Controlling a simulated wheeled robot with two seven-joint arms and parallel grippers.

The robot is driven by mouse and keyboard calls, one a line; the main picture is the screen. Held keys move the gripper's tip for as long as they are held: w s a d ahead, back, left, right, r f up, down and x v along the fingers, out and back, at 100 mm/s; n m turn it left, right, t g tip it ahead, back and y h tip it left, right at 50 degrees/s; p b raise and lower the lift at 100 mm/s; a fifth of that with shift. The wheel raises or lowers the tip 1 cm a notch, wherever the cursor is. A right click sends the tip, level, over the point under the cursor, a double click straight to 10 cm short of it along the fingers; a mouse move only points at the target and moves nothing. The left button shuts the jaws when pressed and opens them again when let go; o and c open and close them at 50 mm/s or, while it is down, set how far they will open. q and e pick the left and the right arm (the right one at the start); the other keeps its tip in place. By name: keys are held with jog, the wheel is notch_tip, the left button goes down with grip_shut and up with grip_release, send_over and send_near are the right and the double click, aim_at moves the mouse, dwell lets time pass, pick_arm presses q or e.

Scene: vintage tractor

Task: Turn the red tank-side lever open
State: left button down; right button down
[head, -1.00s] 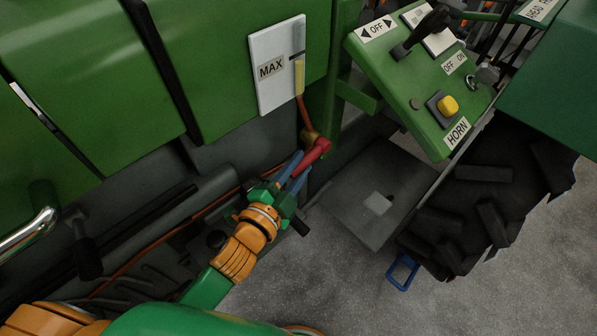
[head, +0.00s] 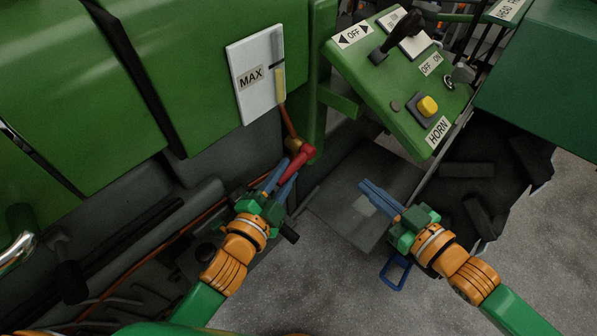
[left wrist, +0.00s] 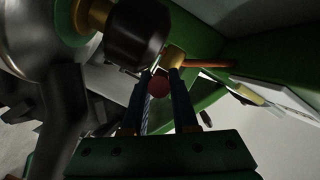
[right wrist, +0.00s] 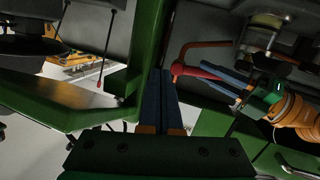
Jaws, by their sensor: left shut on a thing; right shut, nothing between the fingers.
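The red tank-side lever (head: 296,162) sits on a brass fitting (head: 293,143) below the white MAX gauge, its handle slanting down to the left. My left gripper (head: 282,173) is shut on the lever, with its blue fingers either side of the handle. In the left wrist view the lever's round red end (left wrist: 158,86) shows between the fingers. My right gripper (head: 377,196) is shut and empty, to the right of the lever and apart from it. The right wrist view shows the red lever (right wrist: 190,70) beyond my right fingers (right wrist: 161,84), with the left gripper at it.
The white gauge plate (head: 253,78) is on the green tank side. A green control panel (head: 400,85) with a yellow HORN button (head: 428,106) and black lever stands at upper right. A large black tyre (head: 480,190) and a blue step (head: 396,270) lie to the right.

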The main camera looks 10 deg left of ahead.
pick_arm(q)
jog(key=shift+f, duration=0.15)
pick_arm(e)
jog(key=s+a+r+n+g+y, duration=0.2)
jog(key=s+a+r+n+y, duration=0.15)
jog(key=s+a+r, duration=0.3)
send_over(288, 171)
jog(key=s+v, duration=0.1)
jog(key=v, duration=0.3)
jog(key=shift+m, duration=0.45)
jog(key=f, duration=0.1)
jog(key=w+f, duration=0.1)
jog(key=a+f, duration=0.1)
jog(key=f, duration=0.1)
jog(key=shift+w+f, duration=0.1)
jog(key=shift+w, duration=0.15)
pick_arm(q)
jog(key=shift+d, duration=0.1)
pick_arm(e)
jog(key=shift+d+f+n, duration=0.1)
jog(key=shift+f+n, duration=0.2)
jog(key=shift+f, duration=0.4)
